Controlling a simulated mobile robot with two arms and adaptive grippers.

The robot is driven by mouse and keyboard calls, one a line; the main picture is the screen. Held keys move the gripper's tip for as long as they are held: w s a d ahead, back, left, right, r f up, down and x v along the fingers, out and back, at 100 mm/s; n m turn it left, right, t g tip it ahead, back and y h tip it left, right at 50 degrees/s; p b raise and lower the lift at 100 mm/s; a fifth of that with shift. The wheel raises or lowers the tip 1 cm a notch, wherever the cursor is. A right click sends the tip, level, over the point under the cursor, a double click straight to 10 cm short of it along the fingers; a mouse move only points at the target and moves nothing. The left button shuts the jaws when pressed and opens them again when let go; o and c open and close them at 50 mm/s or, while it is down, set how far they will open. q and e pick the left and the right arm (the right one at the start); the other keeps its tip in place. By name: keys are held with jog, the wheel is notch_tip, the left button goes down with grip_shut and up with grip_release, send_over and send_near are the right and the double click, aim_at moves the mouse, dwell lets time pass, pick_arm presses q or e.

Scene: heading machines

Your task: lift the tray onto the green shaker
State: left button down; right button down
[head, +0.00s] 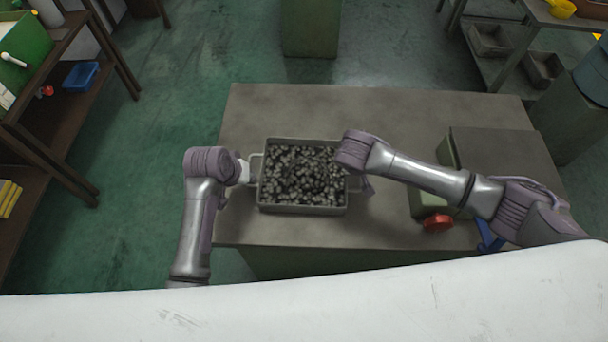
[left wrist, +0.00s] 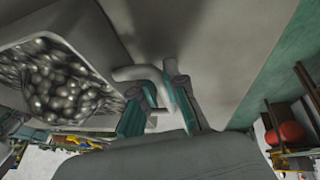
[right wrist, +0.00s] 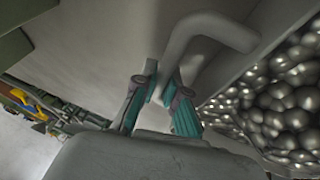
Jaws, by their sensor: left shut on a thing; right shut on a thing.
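The grey tray (head: 303,210), full of shiny metal pieces, is over the left part of the grey bench; whether it touches the top is unclear. My left gripper (head: 249,171) is shut on its left handle, a bent bar (left wrist: 135,73) in the left wrist view. My right gripper (right wrist: 163,90) is shut on the right handle (right wrist: 190,32) in the right wrist view; in the head view my wrist mostly hides it. The green shaker (head: 425,203), with a flat dark top (head: 505,158), stands at the bench's right, partly behind my right arm.
The bench (head: 400,108) is clear behind the tray and between tray and shaker. A red knob (head: 437,222) sticks out at the shaker's front. A brown shelf (head: 75,100) with a blue bin (head: 81,75) stands at left. A blue drum (head: 593,75) stands at far right.

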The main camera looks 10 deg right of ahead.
pick_arm(q)
jog(key=shift+r, duration=0.1)
pick_arm(e)
jog(key=shift+w+r, duration=0.1)
jog(key=shift+r, duration=0.05)
